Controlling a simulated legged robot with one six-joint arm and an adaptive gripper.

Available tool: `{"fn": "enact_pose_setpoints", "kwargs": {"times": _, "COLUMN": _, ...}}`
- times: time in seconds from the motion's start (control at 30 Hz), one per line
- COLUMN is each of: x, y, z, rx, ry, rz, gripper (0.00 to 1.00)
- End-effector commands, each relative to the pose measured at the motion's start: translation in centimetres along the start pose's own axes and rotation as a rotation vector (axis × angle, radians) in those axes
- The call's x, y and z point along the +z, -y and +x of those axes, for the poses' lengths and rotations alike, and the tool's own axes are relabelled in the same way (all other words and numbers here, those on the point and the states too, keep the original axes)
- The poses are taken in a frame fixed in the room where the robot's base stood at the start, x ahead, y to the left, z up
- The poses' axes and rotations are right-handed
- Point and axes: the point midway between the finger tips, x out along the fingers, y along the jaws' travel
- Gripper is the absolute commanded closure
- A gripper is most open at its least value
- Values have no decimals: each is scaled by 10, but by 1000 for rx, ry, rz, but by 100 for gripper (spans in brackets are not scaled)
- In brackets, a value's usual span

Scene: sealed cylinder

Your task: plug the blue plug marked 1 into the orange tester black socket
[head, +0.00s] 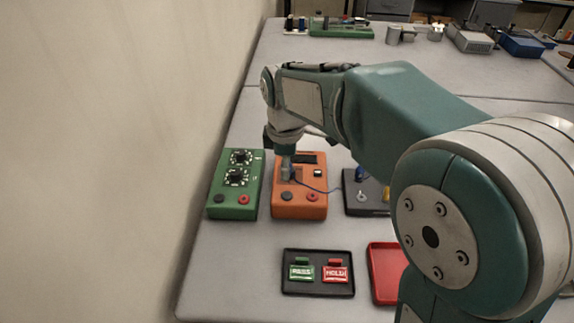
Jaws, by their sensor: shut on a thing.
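My gripper (287,174) points down over the tester's left part, behind the black socket. It is shut on the blue plug; the plug is mostly hidden by the fingers and its mark cannot be read. A thin blue cable (318,190) runs from the gripper to the right. I cannot tell whether the plug touches the tester.
A green box (234,196) with two dials stands close left of the tester. A dark holder (354,206) with blue, grey and yellow pieces is to the right. In front are a black tray (318,291) with green and red blocks and a red tray (385,272).

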Motion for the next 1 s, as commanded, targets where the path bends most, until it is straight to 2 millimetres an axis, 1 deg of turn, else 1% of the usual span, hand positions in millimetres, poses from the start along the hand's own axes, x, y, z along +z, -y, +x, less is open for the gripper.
{"fn": "enact_pose_setpoints", "kwargs": {"times": 0.17, "x": 0, "y": 0, "z": 10, "rx": -3, "ry": 1, "rz": 1, "gripper": 100}}
{"fn": "enact_pose_setpoints", "kwargs": {"times": 0.5, "x": 0, "y": 0, "z": 40, "rx": -2, "ry": 1, "rz": 2, "gripper": 100}}
{"fn": "enact_pose_setpoints", "kwargs": {"times": 0.7, "x": 0, "y": 0, "z": 53, "rx": -2, "ry": 1, "rz": 2, "gripper": 100}}
{"fn": "enact_pose_setpoints", "kwargs": {"times": 1.0, "x": 0, "y": 0, "z": 58, "rx": 0, "ry": 0, "rz": 2, "gripper": 100}}
